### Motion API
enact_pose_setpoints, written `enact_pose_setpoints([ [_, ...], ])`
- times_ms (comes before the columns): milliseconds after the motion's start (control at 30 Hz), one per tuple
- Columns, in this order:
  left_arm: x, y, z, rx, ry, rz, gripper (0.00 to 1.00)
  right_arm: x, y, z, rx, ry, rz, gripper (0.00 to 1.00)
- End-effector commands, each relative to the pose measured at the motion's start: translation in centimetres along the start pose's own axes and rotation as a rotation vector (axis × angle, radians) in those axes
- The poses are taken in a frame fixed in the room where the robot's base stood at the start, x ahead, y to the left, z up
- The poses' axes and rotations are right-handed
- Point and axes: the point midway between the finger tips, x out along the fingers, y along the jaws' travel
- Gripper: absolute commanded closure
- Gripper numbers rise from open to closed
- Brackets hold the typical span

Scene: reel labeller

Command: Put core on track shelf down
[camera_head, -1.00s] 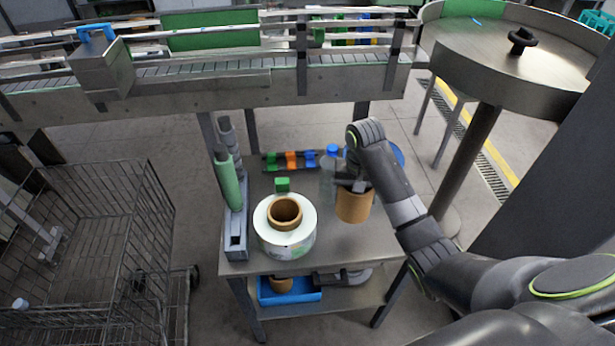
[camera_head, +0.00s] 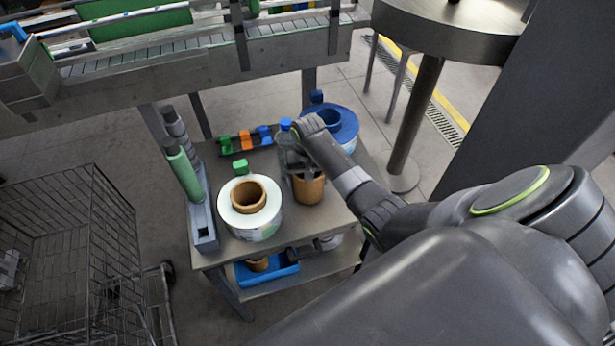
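A brown cardboard core (camera_head: 309,191) is upright at the right side of the cart's top shelf (camera_head: 277,232). My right gripper (camera_head: 303,172) is at the core's upper rim, its fingers pointing down. The arm hides part of it, so I cannot tell whether the fingers are closed on the core or whether the core touches the shelf. The lower shelf (camera_head: 318,272) is partly hidden under the top one. A blue tray (camera_head: 284,269) on it holds another brown core (camera_head: 257,265). My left gripper is not in view.
A white label roll (camera_head: 235,218) with a brown core stands left of the gripper. A clear bottle (camera_head: 286,152), a blue roll (camera_head: 346,126) and a rack of coloured clips (camera_head: 245,140) are behind. A wire cart (camera_head: 65,250) is farther left.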

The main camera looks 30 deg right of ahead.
Motion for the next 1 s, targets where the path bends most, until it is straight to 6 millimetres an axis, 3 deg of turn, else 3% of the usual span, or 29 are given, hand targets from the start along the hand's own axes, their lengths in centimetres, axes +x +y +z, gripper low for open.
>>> enact_pose_setpoints([
  [367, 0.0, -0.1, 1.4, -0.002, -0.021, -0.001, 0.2, 0.4, 0.0, 0.0, 0.0, 0.002, 0.0, 0.46],
  [400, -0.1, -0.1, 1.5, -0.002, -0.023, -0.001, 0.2, 0.4, 0.0, 0.0, 0.0, 0.002, 0.0, 0.13],
  [500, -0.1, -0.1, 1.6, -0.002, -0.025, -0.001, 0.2, 0.3, 0.0, 0.0, 0.0, 0.002, 0.0, 0.0],
  [833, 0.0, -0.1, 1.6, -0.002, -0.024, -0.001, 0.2, -0.2, 0.0, -0.1, 0.0, 0.002, 0.0, 0.0],
  [1000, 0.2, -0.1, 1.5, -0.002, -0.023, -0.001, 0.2, -2.4, 0.1, -0.1, 0.0, 0.006, 0.0, 0.0],
])
